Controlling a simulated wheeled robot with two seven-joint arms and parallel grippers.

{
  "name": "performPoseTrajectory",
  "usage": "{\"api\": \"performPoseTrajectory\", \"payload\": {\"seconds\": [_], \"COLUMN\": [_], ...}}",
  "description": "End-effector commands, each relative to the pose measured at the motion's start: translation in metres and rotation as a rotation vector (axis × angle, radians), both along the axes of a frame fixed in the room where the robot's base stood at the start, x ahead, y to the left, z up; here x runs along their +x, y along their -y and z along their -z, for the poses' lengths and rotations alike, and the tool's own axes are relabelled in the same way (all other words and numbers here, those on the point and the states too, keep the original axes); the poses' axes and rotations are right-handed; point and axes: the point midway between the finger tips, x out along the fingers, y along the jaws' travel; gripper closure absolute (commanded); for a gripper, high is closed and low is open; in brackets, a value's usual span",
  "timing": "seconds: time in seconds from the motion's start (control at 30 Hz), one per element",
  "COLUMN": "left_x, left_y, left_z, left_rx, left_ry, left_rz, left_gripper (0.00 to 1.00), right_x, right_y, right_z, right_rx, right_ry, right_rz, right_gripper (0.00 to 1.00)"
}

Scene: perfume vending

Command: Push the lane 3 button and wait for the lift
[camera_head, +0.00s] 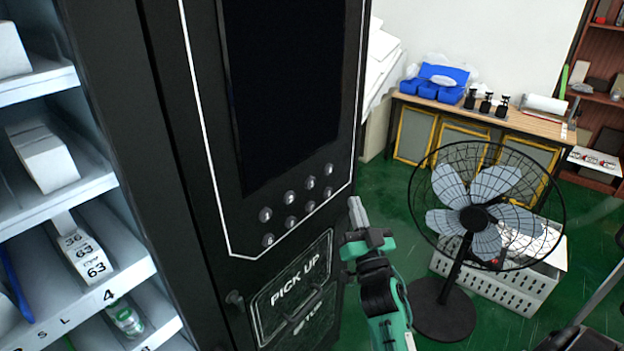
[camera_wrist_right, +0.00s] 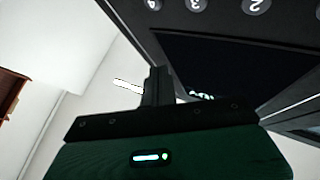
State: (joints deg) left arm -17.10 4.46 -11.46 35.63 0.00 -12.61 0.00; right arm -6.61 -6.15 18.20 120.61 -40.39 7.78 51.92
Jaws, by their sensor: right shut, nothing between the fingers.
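The black vending machine (camera_head: 180,150) fills the middle left of the head view. Two rows of round buttons sit under its dark screen (camera_head: 290,90). The lane 3 button shows with its digit inverted at the top of the right wrist view (camera_wrist_right: 196,4), between buttons 2 and 4. In the head view it appears to be the third upper-row button (camera_head: 310,183), though its digit is too small to read. My right gripper (camera_head: 357,211) is shut and empty, right of the buttons and apparently apart from them. My left gripper is out of view. No lift is visible.
The PICK UP door (camera_head: 296,291) is below the buttons. Shelves (camera_head: 70,200) with boxes stand at the left. A standing fan (camera_head: 475,215) and a white crate (camera_head: 510,285) are close on the right. A wooden table (camera_head: 480,112) stands behind. Some green floor is clear.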

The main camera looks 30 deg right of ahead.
Motion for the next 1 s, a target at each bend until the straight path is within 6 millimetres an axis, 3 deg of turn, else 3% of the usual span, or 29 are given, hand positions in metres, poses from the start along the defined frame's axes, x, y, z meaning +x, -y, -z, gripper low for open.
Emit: {"api": "performPoseTrajectory", "payload": {"seconds": [0.37, 0.8, 1.0], "left_x": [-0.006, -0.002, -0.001], "left_y": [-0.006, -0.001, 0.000], "left_z": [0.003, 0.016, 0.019], "left_rx": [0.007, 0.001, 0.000], "left_ry": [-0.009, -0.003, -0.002], "left_rz": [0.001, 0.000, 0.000], "left_gripper": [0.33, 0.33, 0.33], "right_x": [0.009, 0.063, 0.078], "right_y": [-0.003, -0.026, -0.032], "right_z": [0.001, 0.002, 0.001], "right_rx": [0.001, 0.002, 0.002], "right_ry": [0.000, 0.000, -0.001], "right_rz": [0.001, -0.001, 0.000], "right_gripper": [1.00, 1.00, 1.00]}}
